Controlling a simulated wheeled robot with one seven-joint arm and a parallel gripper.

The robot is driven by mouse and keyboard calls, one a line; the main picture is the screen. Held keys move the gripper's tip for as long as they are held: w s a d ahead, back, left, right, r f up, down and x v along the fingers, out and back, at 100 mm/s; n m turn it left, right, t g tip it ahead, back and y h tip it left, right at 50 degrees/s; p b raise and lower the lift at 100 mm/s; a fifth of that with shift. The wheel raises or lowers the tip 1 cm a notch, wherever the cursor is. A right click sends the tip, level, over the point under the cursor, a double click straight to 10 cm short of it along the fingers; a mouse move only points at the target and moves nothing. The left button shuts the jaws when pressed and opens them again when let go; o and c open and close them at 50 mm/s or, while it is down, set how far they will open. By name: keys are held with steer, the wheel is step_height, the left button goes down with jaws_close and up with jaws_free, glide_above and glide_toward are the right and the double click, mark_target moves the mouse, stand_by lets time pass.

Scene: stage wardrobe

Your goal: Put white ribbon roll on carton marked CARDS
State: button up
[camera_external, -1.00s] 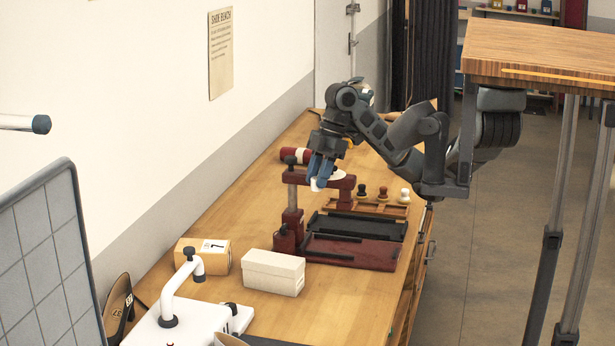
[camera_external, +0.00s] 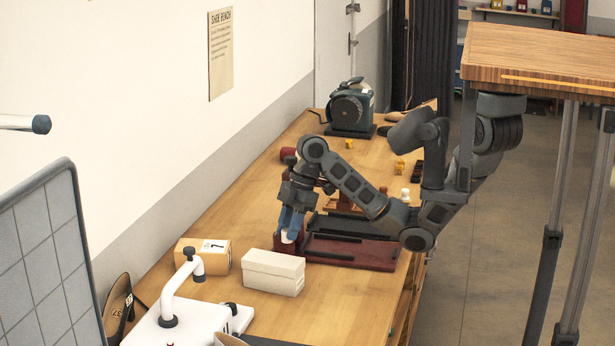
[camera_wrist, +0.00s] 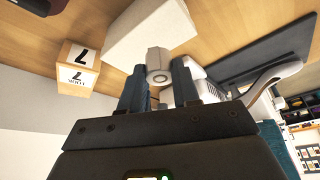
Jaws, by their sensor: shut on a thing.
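The white ribbon roll (camera_wrist: 157,64) is held between the two fingers of my gripper (camera_wrist: 158,82) in the wrist view. In the external view only a small pale part of the roll (camera_external: 288,238) shows at the fingertips of my gripper (camera_external: 290,228), in front of the red stand. A white carton (camera_external: 274,272) stands on the bench just nearer the camera than my gripper. It also shows in the wrist view (camera_wrist: 140,30), beyond the roll. I can read no CARDS mark on any carton.
A red tray-like base (camera_external: 355,252) lies to the right. A white machine with a bent arm (camera_external: 172,290) stands in front. A dark green machine (camera_external: 350,105) is at the back. Bare bench lies right of the white carton.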

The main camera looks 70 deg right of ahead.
mark_target(286, 242)
steer(key=shift+w+a+f, duration=0.35)
steer(key=shift+a+f, duration=0.15)
steer(key=shift+a, duration=0.1)
steer(key=shift+f+b, duration=0.8)
steer(key=shift+f, duration=1.1)
steer(key=shift+f, duration=0.1)
steer(key=o, duration=1)
steer(key=p+v, duration=0.4)
steer(key=v, duration=0.8)
